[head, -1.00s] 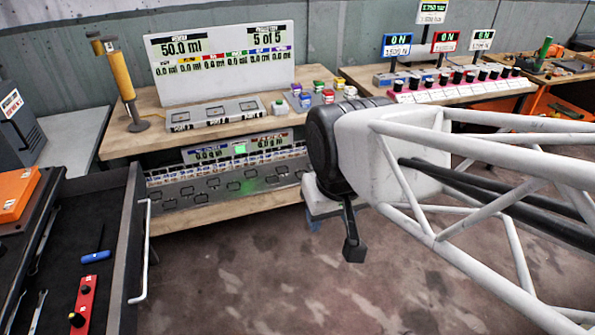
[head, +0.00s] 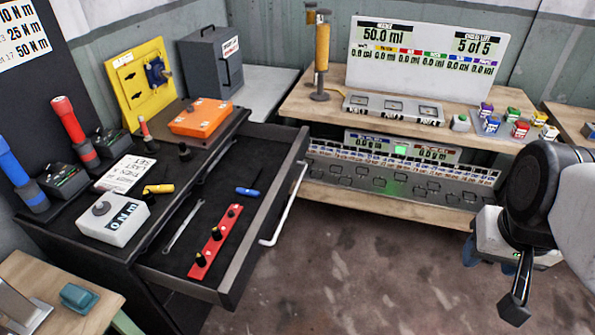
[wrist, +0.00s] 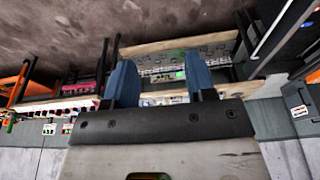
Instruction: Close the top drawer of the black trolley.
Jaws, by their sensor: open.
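The black trolley (head: 130,262) stands at the left of the head view. Its top drawer (head: 236,275) is pulled well out to the right, with a white bar handle (head: 284,208) on its front. In the drawer lie a red bar with black knobs (head: 216,240), a blue-handled screwdriver (head: 248,191) and wrenches (head: 184,226). My gripper is at the right of the head view, well apart from the drawer handle and partly hidden by my wrist. In the wrist view its blue fingers (wrist: 160,85) are spread and nothing shows between them.
The trolley top holds an orange case (head: 201,118), a white box (head: 113,218) and torches. A wooden bench (head: 300,100) with a display board (head: 425,62) and a lower shelf stands behind the drawer. Open floor (head: 370,270) lies between the drawer and my arm.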

